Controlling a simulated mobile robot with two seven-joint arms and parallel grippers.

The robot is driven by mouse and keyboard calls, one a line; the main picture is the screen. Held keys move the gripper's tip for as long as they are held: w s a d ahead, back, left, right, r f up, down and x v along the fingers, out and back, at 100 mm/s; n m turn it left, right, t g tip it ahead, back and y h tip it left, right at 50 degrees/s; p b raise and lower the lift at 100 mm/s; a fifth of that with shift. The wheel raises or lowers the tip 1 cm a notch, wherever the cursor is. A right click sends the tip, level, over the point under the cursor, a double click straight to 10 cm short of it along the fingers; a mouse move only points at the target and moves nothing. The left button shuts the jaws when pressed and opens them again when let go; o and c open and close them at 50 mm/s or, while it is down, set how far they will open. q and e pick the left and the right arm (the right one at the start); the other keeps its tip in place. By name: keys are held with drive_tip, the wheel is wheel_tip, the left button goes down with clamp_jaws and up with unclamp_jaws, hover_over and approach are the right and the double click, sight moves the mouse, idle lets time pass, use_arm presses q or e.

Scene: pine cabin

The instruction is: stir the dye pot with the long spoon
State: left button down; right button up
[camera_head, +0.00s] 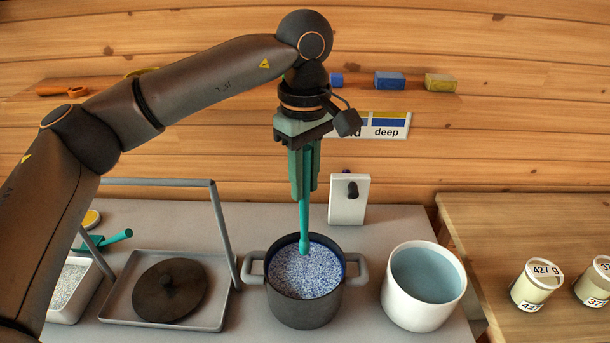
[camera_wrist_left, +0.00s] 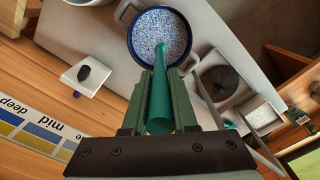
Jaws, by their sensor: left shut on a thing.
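The dye pot (camera_head: 304,310) is dark grey with two side handles and stands on the grey counter. It holds a speckled blue and white content (camera_head: 300,272). My left gripper (camera_head: 304,192) is above the pot, shut on the teal long spoon (camera_head: 304,225). The spoon points down, and its lower end is in the pot's mouth, at the far part of the speckled surface. In the left wrist view the spoon (camera_wrist_left: 160,100) runs from between the fingers (camera_wrist_left: 160,112) to the pot's contents (camera_wrist_left: 160,30). How deep its tip is I cannot tell. My right gripper is not in view.
A white pot (camera_head: 423,313) with pale blue liquid stands to the right. A dark lid (camera_head: 169,290) lies on a tray (camera_head: 120,317) with an upright frame at left. A white block with a dark knob (camera_head: 347,208) stands behind. Labelled jars (camera_head: 535,286) stand on the wooden table.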

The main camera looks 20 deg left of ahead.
use_arm(q)
drive_tip(key=b, duration=0.4)
hover_over(305, 238)
drive_tip(key=f, duration=0.6)
drive_tip(key=shift+w+a+f, duration=0.1)
drive_tip(key=shift+w+f, duration=0.1)
drive_tip(key=shift+f, duration=0.05)
wheel_tip(305, 238, down, 2)
drive_tip(key=shift+f+b, duration=0.15)
drive_tip(key=shift+b, duration=0.75)
drive_tip(key=shift+f+b, duration=0.95)
drive_tip(key=shift+f, duration=0.8)
drive_tip(key=shift+w, duration=0.1)
